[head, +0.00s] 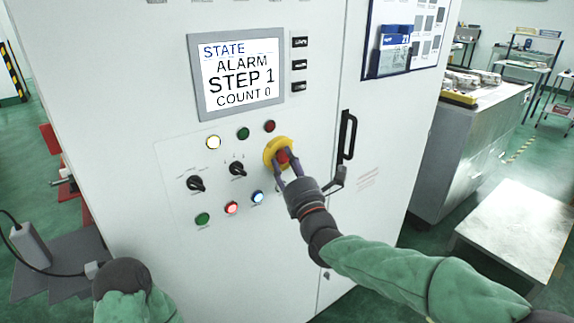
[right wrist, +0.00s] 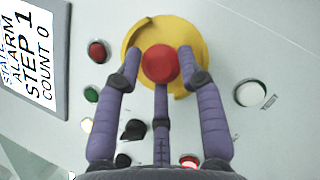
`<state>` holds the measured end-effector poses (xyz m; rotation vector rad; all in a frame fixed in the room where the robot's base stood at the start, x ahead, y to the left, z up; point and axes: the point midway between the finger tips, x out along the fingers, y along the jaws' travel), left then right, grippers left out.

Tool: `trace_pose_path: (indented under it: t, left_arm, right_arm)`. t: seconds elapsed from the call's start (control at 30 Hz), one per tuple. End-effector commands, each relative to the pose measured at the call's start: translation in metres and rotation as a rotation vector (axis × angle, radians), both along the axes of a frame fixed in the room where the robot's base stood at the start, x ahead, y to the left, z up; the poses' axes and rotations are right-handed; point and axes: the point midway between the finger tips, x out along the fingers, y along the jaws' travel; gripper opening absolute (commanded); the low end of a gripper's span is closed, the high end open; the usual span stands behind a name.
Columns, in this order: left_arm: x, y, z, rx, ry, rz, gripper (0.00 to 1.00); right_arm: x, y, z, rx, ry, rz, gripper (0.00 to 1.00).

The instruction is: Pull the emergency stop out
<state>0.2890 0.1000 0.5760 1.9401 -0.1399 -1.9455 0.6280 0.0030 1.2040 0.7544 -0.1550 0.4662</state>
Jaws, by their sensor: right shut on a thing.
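The emergency stop is a red mushroom button (head: 283,156) on a round yellow plate (head: 269,150), on the front of a white cabinet. In the right wrist view the red button (right wrist: 160,64) sits in front of its yellow plate (right wrist: 140,38). My right gripper (head: 283,163) is at the button, with its purple fingers around the red head. In the right wrist view the right gripper's fingers (right wrist: 160,72) stand on both sides of the button and below it, shut on it. My left arm shows at the bottom left, but its gripper cannot be made out.
A screen (head: 238,76) reads STATE ALARM, STEP 1, COUNT 0. Lamps, push buttons and black rotary switches (head: 196,184) surround the stop on the left. A black door handle (head: 347,135) stands close to its right. A metal bench (head: 520,215) is farther right.

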Motion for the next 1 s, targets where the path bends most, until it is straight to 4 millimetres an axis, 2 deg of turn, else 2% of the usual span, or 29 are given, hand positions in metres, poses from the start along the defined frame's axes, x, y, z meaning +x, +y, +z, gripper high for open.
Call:
trace_pose_path:
  t: [0.27, 0.3, 0.33, 0.73, 0.87, 1.0]
  left_arm:
    - [0.0, 0.0, -0.003, 0.0, 0.001, 0.0, 0.4]
    - [0.0, 0.0, -0.003, 0.0, 0.001, 0.0, 0.4]
    - [0.0, 0.0, -0.003, 0.0, 0.001, 0.0, 0.4]
    - [-0.001, 0.0, -0.003, 0.0, 0.001, 0.0, 0.4]
    - [-0.001, 0.0, -0.003, 0.0, 0.002, -0.001, 0.4]
    - [-0.001, 0.0, -0.003, 0.0, 0.002, -0.001, 0.4]
  right_arm:
    - [0.0, -0.001, -0.002, -0.001, 0.003, -0.003, 0.0]
    - [0.0, -0.001, -0.002, -0.001, 0.002, -0.003, 0.41]
    - [0.001, -0.001, -0.002, -0.001, 0.002, -0.003, 0.48]
    - [-0.003, -0.002, -0.003, -0.002, 0.004, -0.002, 0.48]
    - [-0.014, -0.007, -0.007, -0.002, 0.004, -0.002, 0.48]
    - [-0.035, -0.015, -0.013, -0.001, 0.003, -0.003, 0.48]
